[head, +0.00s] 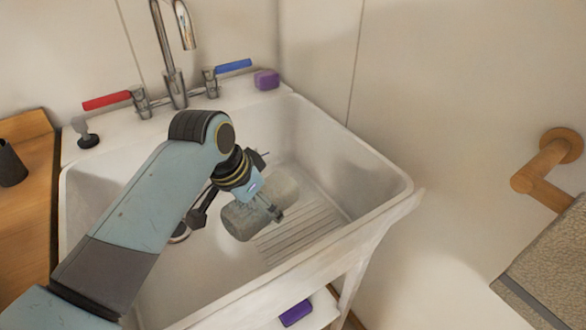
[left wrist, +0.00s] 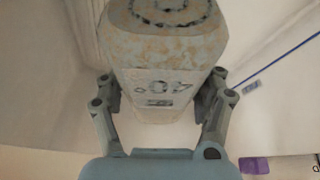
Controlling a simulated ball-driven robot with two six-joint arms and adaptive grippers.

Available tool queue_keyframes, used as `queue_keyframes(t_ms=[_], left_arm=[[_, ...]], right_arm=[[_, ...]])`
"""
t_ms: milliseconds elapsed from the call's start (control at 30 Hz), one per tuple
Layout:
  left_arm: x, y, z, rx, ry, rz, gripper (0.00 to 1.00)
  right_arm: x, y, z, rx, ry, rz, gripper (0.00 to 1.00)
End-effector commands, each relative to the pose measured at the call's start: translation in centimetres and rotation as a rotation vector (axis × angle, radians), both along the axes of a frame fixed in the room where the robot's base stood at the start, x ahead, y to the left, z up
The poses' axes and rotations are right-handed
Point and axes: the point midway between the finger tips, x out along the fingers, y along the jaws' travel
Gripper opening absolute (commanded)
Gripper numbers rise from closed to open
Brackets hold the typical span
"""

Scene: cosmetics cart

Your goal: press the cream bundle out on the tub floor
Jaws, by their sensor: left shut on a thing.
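The cream bundle (head: 284,187) is a thick rolled, greyish-cream cylinder inside the white tub (head: 375,160), lying aslant above the tub floor (head: 300,238) near its ridged part. I cannot tell whether it touches the floor. My left gripper (head: 246,203) reaches in from the left and is shut on the bundle, hiding part of it. In the left wrist view the bundle (left wrist: 160,62) sits between both fingers of the gripper (left wrist: 162,92); it bears an upside-down "40°" mark and a dotted spiral on its end. My right gripper is not in view.
A tap (head: 172,60) with red (head: 106,101) and blue (head: 234,66) levers stands behind the tub. A purple block (head: 266,79) sits on the back ledge; another purple thing (head: 295,313) lies below the front rim. A wooden rail (head: 545,165) and grey towel (head: 548,258) are at right.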

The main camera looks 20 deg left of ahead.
Motion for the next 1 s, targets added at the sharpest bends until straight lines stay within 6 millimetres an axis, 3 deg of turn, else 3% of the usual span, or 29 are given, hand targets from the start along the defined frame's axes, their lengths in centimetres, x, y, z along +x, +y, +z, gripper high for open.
queue_keyframes(t_ms=[33, 300, 500, 733, 1000], left_arm=[[0.4, -0.6, 1.2, -0.004, -0.001, -0.019, 0.43], [1.9, -3.4, 3.3, -0.006, -0.008, -0.138, 0.43], [2.3, -5.0, 4.2, -0.005, -0.013, -0.203, 0.43], [2.5, -5.7, 4.1, -0.004, -0.016, -0.233, 0.43], [2.5, -5.7, 2.4, -0.004, -0.017, -0.233, 0.43]], right_arm=[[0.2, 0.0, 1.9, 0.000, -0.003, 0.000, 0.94], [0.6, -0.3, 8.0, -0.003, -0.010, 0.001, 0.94], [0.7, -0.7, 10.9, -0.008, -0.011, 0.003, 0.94], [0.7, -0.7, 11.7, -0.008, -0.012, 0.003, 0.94], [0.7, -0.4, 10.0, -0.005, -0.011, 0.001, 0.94]])
